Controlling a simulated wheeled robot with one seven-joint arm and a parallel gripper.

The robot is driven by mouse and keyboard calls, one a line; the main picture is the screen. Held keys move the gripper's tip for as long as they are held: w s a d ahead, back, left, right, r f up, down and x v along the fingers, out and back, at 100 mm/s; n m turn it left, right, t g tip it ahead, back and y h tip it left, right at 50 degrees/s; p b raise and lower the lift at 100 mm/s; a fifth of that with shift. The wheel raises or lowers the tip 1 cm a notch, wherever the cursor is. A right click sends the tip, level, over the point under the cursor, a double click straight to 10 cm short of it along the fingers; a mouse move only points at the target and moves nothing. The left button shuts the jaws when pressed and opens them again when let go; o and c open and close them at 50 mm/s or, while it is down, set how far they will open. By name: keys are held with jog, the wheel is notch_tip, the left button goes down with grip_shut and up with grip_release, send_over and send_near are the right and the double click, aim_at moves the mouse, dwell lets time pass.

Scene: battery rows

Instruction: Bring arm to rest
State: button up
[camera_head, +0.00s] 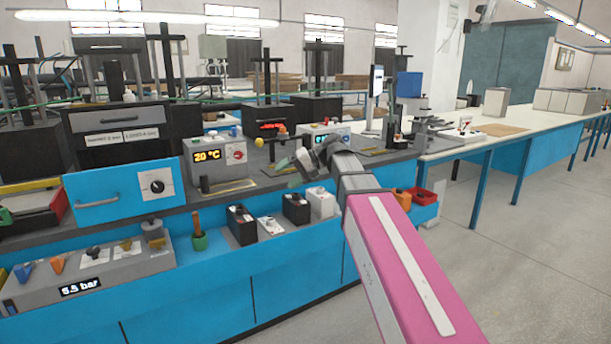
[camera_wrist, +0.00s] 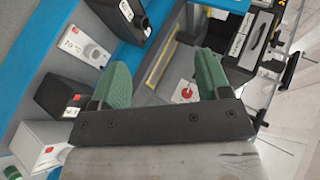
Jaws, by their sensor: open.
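My gripper (camera_head: 303,160) reaches out at the end of my pink arm, above the blue bench near its front edge. In the wrist view my gripper (camera_wrist: 160,78) has its two green fingers wide apart, with nothing between them. A row of batteries stands on the lower front ledge: a black one (camera_head: 241,225), a white one (camera_head: 270,228), another black one (camera_head: 296,208) and another white one (camera_head: 321,204). The row also shows at the left of the wrist view, with a black battery (camera_wrist: 62,97) beside the left finger. The fingers hold no battery.
Behind my gripper stand a temperature unit (camera_head: 215,160) and another display unit (camera_head: 325,133). A green pot with a wooden handle (camera_head: 199,241) and a pressure panel (camera_head: 100,272) are at the left. A red bin (camera_head: 422,196) is at the right. The floor (camera_head: 530,240) on the right is clear.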

jog(key=s+d+f+m+h, duration=0.1)
jog(key=s+d+f+h, duration=0.3)
jog(key=d+f, duration=0.4)
jog(key=s+d+f+m+h, duration=0.1)
jog(key=s+d+f+h, duration=0.3)
jog(key=f, duration=1.4)
jog(key=s+d+f+m+h, duration=0.1)
jog(key=s+d+f+h, duration=0.2)
jog(key=d+f, duration=0.9)
notch_tip(320, 180, down, 2)
jog(key=shift+s+d+f+t+h, duration=0.1)
jog(key=shift+s+d+t+h, duration=0.25)
jog(key=shift+s, duration=0.7)
